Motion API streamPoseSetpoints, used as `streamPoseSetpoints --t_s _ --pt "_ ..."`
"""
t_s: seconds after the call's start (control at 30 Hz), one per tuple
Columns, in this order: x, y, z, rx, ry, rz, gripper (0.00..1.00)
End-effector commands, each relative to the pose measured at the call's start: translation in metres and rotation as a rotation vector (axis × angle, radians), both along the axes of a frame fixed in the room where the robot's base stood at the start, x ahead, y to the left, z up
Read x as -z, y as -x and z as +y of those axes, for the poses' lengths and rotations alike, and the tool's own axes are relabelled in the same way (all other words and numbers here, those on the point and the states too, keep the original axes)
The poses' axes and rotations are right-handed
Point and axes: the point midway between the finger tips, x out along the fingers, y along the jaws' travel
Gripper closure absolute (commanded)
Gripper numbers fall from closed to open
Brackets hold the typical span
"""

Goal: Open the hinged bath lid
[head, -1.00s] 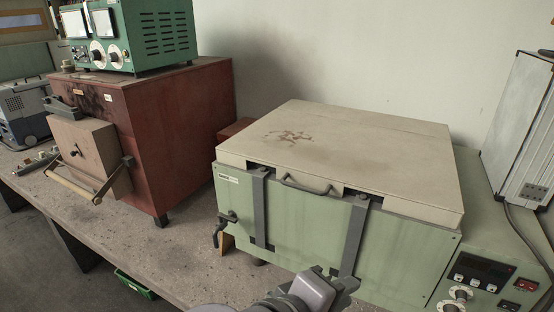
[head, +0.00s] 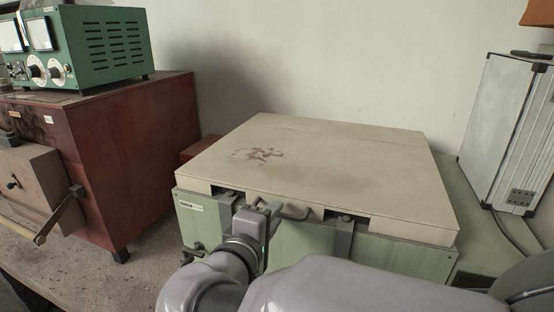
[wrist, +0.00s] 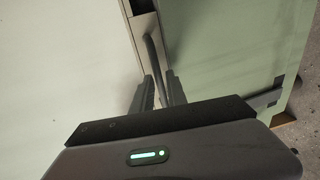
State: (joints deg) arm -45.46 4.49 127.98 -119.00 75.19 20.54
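The bath lid (head: 340,165) is a flat, cream, stained slab lying closed on the green bath body (head: 385,250). Its dark bar handle (head: 298,214) is on the front edge and also shows in the wrist view (wrist: 152,58). My gripper (head: 270,210) is at the handle's left end in the head view. In the wrist view my gripper (wrist: 160,82) has its two fingers apart, with the handle bar running between them. Whether either finger touches the bar is hard to tell. My arm hides part of the bath front.
A red-brown furnace box (head: 130,160) with a green instrument (head: 95,48) on top stands at the left. A silver case (head: 505,130) stands at the right behind a cable. The wall is close behind the lid.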

Motion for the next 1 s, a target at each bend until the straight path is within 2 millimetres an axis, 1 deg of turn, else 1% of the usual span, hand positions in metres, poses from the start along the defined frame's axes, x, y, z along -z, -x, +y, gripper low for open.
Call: streamPoseSetpoints --t_s 0.03,0.13,0.4,0.43,0.5,0.53,1.0 --pt "0.0021 -0.0047 -0.0026 0.003 0.001 0.000 0.82" --pt "0.0031 -0.0100 -0.0043 0.001 0.001 0.001 0.82" --pt "0.0027 -0.0121 -0.0049 0.001 0.000 0.001 0.82" --pt "0.0026 -0.0120 -0.0048 0.001 0.000 0.001 0.84" --pt "0.0026 -0.0119 -0.0048 0.001 0.000 0.001 0.98" --pt "0.0026 -0.0119 -0.0048 0.001 0.000 0.001 1.00" --pt "0.0030 -0.0116 -0.0048 0.001 0.000 0.001 1.00"
